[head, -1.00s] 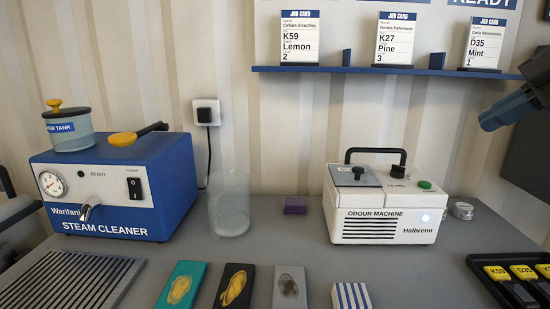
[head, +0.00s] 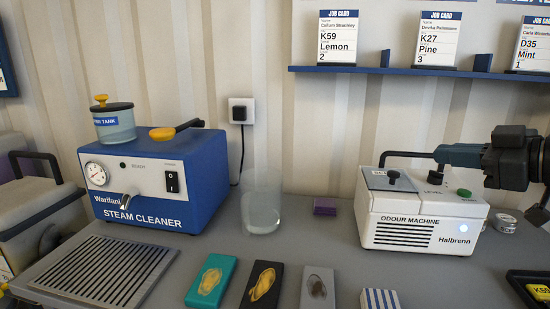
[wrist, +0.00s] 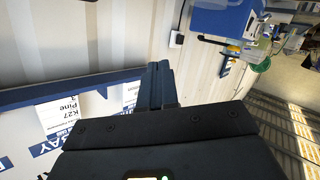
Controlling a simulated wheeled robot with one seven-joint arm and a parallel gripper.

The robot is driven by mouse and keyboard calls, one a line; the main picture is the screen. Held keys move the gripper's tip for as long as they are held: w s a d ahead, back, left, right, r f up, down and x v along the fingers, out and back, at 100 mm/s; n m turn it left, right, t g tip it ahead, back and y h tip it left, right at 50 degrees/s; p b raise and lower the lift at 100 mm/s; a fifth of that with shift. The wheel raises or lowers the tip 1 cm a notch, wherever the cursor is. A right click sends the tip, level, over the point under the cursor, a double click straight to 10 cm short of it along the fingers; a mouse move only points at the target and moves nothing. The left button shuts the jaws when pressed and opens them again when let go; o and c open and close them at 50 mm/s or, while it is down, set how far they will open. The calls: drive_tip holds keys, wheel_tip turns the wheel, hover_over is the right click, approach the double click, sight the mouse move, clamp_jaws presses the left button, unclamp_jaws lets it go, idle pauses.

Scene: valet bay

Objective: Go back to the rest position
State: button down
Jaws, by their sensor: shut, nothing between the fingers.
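My gripper (head: 442,154) is at the right of the head view, pointing left. Its shut fingers appear over the back right of the white odour machine (head: 412,228), overlapping its handle in the picture; I cannot tell how far apart they are. In the wrist view the closed fingers (wrist: 160,84) stick out past the dark gripper body with nothing between them.
The blue steam cleaner (head: 155,185) stands left on the grey bench, with a clear beaker (head: 261,212) beside it. A blue shelf (head: 420,73) with job cards hangs behind. Several coloured pads lie at the front. A black tag tray (head: 520,280) is at right.

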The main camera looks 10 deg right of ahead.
drive_tip(key=s+a+f+m+t+h, duration=0.1)
drive_tip(key=s+a+f+m, duration=0.1)
drive_tip(key=f, duration=0.3)
drive_tip(key=s+a+f+m+t+h, duration=0.1)
drive_tip(key=s+a+f+m+h, duration=0.1)
drive_tip(key=a+f+m, duration=0.3)
drive_tip(key=s+a+f+m+t+h, duration=0.1)
drive_tip(key=s+a+f+m, duration=0.1)
drive_tip(key=f, duration=0.5)
drive_tip(key=shift+s+a+f+m+t, duration=0.15)
drive_tip(key=shift+s+a+m+t, duration=0.2)
drive_tip(key=shift+a+m, duration=0.4)
drive_tip(key=s+f, duration=0.1)
drive_tip(key=s+a+f+m+h, duration=0.1)
drive_tip(key=s+f, duration=0.1)
drive_tip(key=s+f+h, duration=0.1)
drive_tip(key=s, duration=0.1)
drive_tip(key=shift+a+f+m, duration=0.2)
drive_tip(key=shift+a+m, duration=0.15)
drive_tip(key=s+f+n+g+b, duration=0.1)
drive_tip(key=s+f+b, duration=0.1)
drive_tip(key=s, duration=1.3)
drive_tip(key=s+f+n+g+h+b, duration=0.1)
drive_tip(key=s+f, duration=0.4)
drive_tip(key=s, duration=1.1)
drive_tip(key=shift+s+a+n+b, duration=0.2)
drive_tip(key=shift+a+n+b, duration=0.15)
drive_tip(key=shift+n+b, duration=0.05)
drive_tip(key=shift+g, duration=0.25)
